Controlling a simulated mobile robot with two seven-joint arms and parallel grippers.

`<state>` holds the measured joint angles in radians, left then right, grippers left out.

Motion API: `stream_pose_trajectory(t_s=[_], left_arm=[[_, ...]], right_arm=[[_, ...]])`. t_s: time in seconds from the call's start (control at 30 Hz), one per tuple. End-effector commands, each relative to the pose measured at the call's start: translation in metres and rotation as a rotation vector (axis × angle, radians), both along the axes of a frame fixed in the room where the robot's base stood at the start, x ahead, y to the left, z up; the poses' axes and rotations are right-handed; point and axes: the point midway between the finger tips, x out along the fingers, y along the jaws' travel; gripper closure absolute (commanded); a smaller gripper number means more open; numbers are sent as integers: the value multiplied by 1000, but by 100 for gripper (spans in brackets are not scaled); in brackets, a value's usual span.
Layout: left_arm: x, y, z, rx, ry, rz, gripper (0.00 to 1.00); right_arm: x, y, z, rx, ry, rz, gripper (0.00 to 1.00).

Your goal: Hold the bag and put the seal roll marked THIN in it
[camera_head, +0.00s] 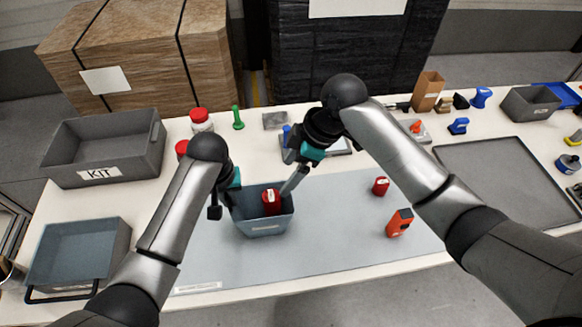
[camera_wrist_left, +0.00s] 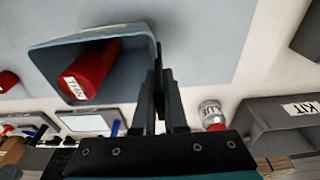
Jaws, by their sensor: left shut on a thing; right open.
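The bag is a blue-grey open-topped container (camera_head: 264,226) on the grey mat, also in the left wrist view (camera_wrist_left: 45,58). My left gripper (camera_head: 233,203) is shut on its left wall; in the left wrist view its fingers (camera_wrist_left: 160,88) pinch the bag's edge. A red seal roll (camera_head: 271,203) stands inside the bag; in the left wrist view the roll (camera_wrist_left: 90,70) shows a white label reading THIN. My right gripper (camera_head: 291,173) is open and empty at the bag's upper right, close to its rim. A second red roll (camera_head: 380,186) stands on the mat to the right, its marking unreadable.
An orange-red device (camera_head: 399,222) lies on the grey mat (camera_head: 330,240). A grey KIT bin (camera_head: 105,150) and a blue-grey handled bin (camera_head: 78,250) are at left. A grey tray (camera_head: 500,180) lies at right. Red-lidded jars (camera_head: 201,120) stand behind the left arm. The mat's front middle is clear.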

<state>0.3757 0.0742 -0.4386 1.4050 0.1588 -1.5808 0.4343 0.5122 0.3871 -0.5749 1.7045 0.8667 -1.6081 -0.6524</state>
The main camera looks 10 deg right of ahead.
Motion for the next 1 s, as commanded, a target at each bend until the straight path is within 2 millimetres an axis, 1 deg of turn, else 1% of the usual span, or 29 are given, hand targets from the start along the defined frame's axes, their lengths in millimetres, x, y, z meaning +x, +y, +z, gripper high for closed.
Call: stream_pose_trajectory(t_s=[0.13, 0.47, 0.5, 0.77, 0.8, 1.0], left_arm=[[-2, 1, -2, 4, 5, 0, 100], [-2, 1, -2, 4, 5, 0, 100], [-2, 1, -2, 4, 5, 0, 87], [-1, 0, -1, 2, 2, -1, 58], [-1, 0, -1, 1, 2, 0, 55], [0, 0, 0, 0, 1, 0, 55]], right_arm=[[-1, -2, 5, 0, -1, 1, 13], [-1, -2, 5, 0, 0, 1, 13], [-1, -2, 5, 0, 0, 1, 13], [-1, -2, 5, 0, 0, 1, 13], [-1, -2, 5, 0, 0, 1, 13], [-1, -2, 5, 0, 0, 1, 13]])
